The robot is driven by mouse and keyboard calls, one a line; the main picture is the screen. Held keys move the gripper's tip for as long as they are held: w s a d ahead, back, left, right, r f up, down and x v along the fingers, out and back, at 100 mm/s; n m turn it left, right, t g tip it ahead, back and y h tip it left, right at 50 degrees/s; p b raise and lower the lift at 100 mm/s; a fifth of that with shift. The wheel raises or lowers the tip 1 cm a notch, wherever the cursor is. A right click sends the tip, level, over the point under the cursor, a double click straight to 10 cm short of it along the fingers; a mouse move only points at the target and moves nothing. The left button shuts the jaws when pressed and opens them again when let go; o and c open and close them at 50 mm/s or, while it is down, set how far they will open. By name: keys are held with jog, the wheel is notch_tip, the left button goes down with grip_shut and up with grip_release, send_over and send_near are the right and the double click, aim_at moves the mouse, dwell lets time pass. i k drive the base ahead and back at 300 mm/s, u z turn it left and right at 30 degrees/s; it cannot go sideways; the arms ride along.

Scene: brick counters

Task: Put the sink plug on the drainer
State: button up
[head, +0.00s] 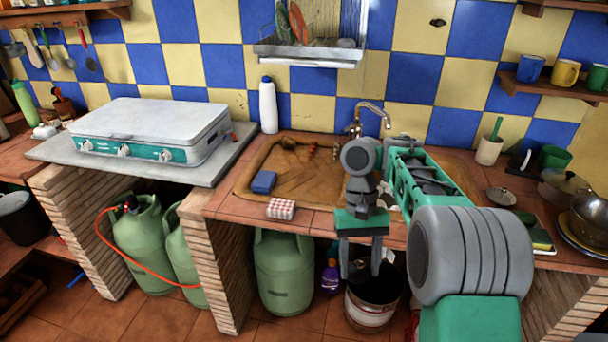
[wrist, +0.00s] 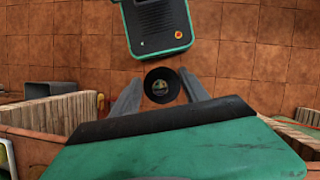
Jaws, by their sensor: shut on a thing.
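My gripper (head: 361,272) points down in front of the counter edge, above a bucket. In the wrist view its two grey fingers (wrist: 161,92) are closed on the sink plug (wrist: 161,86), a round dark disc with a lighter centre. In the head view the plug is a small dark shape between the fingertips, hard to make out. A metal dish rack (head: 305,50) with plates hangs on the tiled wall at the back; it looks like the drainer. The brown sink (head: 245,180) is set in the counter, partly hidden by my arm.
A bucket (head: 370,310) stands below my gripper. Bowls and pots crowd the right counter.

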aim_at(310, 188)
jog(key=u, duration=0.1)
jog(key=i, duration=0.65)
jog(key=u, duration=0.75)
jog(key=i, duration=0.4)
jog(key=u, duration=0.35)
